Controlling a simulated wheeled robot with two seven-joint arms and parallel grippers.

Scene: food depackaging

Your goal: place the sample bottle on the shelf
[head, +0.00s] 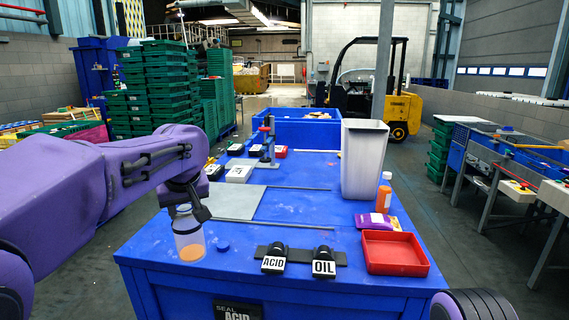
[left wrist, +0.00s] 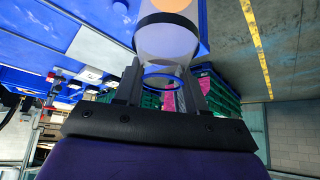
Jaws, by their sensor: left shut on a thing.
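The sample bottle (head: 189,246), clear with a little orange content at its base, is upright at the table's front left edge. My left gripper (head: 187,208) is shut on its upper part. In the left wrist view the clear bottle (left wrist: 168,42) sits between the fingers of the left gripper (left wrist: 162,82). I cannot tell whether its base touches the blue table (head: 300,208). A small blue cap (head: 223,246) lies just right of the bottle. I cannot make out which thing is the shelf. My right gripper is out of view.
Black ACID (head: 273,260) and OIL (head: 323,264) holders stand at the front. To the right are a red tray (head: 395,250), a purple packet (head: 377,222), an orange bottle (head: 383,193) and a tall white bin (head: 363,160). A grey plate (head: 233,201) lies flat behind the cap; the table's middle is clear.

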